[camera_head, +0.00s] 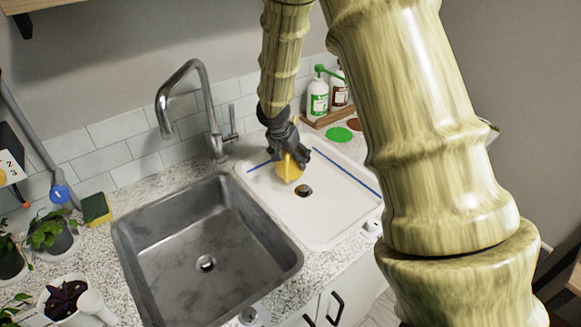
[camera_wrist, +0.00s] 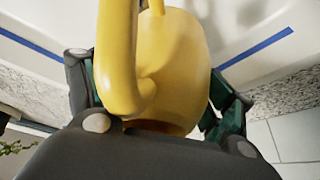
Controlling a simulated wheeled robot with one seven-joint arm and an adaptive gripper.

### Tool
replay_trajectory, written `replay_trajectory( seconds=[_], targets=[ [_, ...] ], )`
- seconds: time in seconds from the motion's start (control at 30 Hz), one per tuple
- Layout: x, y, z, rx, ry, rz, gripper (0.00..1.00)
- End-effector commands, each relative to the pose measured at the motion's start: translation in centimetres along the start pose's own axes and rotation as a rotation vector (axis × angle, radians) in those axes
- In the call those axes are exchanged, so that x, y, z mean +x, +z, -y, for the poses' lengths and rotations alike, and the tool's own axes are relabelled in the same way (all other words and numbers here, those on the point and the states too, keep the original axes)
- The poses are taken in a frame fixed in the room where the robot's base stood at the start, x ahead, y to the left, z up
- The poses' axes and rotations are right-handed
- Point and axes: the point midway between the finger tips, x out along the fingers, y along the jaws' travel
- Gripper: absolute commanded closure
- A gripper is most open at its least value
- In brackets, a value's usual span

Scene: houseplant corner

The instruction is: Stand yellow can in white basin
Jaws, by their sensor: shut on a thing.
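The yellow can (camera_head: 289,168) is in my gripper (camera_head: 289,150), over the back part of the white basin (camera_head: 316,222). In the wrist view the yellow can (camera_wrist: 185,65) fills the middle, with its curved handle or spout toward the camera. The fingers of my gripper (camera_wrist: 160,95) press on both its sides. The white basin (camera_wrist: 275,20) shows behind it, with a blue line on it. In the head view the can's top is hidden by the gripper. I cannot tell whether its bottom touches the basin floor.
A grey metal sink (camera_head: 215,225) lies left of the basin, with a tall faucet (camera_head: 190,105) behind. Bottles (camera_head: 318,95) stand on a wooden tray at the back right. A green disc (camera_head: 339,134) lies near them. Potted plants (camera_head: 52,232) and a sponge (camera_head: 97,208) are at the left.

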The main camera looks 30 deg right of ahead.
Motion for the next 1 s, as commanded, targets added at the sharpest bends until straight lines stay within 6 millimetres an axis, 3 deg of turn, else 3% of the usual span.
replay_trajectory(
  seconds=[0.4,0.9,0.93,1.0],
  targets=[
    [3.6,1.4,-0.1,0.000,0.001,0.001,0.45],
    [4.3,1.7,-0.1,0.001,0.001,0.000,0.45],
    [4.2,1.7,-0.2,0.001,0.000,0.001,0.13],
    [4.2,1.7,-0.2,0.001,0.000,0.001,0.00]
  ],
)
